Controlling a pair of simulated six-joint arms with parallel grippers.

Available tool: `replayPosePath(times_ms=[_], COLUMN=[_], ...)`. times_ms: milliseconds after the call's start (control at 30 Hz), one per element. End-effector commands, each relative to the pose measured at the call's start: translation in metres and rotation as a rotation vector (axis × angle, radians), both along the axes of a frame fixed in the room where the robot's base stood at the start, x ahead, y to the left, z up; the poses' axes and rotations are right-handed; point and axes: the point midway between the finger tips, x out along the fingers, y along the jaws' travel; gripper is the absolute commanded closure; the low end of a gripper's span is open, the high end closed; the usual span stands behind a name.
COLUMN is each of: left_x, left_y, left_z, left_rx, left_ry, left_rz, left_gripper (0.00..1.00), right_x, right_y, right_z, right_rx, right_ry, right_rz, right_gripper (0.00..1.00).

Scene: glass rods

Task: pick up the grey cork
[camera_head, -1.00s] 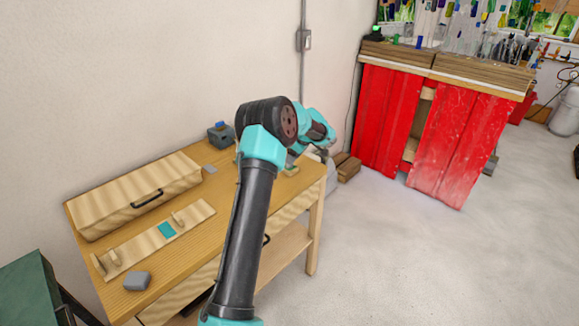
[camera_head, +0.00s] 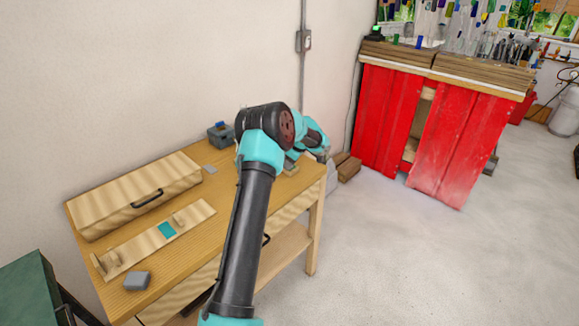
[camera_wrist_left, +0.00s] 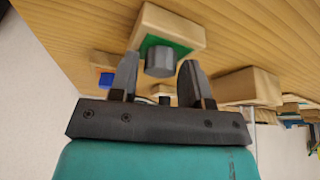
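The grey cork (camera_wrist_left: 160,60) shows in the left wrist view as a short grey cylinder on a green patch of a small wooden block (camera_wrist_left: 173,21). My left gripper (camera_wrist_left: 159,68) is open, with one dark finger on each side of the cork in that view. I cannot tell whether a finger touches it. In the head view my left arm covers most of this spot; only part of a small wooden piece (camera_head: 290,170) shows near the table's right end. My right gripper is in neither view.
Another wooden block (camera_wrist_left: 246,87) stands right of my gripper in the wrist view. A wall runs behind.

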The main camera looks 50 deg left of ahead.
Motion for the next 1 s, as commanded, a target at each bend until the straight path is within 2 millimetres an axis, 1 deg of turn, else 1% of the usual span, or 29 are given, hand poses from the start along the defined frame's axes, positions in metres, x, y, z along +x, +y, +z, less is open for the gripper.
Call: replayPosePath(times_ms=[33,300,367,600,733,867,1000], left_x=[0.0,0.0,0.0,0.0,0.0,0.0,0.0], left_y=[0.0,0.0,0.0,0.0,0.0,0.0,0.0], left_z=[0.0,0.0,0.0,0.001,0.005,0.015,0.029], left_rx=[0.0,0.0,0.0,0.0,0.0,0.001,0.0], left_ry=[0.0,0.0,0.0,0.0,-0.001,-0.002,-0.001], left_rz=[0.0,0.0,0.0,0.0,0.001,0.001,0.001], left_gripper=[0.61,0.87,0.92,0.93,0.93,0.93,0.93], right_x=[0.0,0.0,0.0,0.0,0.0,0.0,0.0], right_y=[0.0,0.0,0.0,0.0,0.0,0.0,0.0], right_z=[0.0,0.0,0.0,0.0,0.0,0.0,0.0], right_rx=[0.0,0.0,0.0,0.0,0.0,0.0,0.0], right_ry=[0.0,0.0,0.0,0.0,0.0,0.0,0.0], right_rz=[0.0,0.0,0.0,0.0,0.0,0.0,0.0], right_gripper=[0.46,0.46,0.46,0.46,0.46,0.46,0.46])
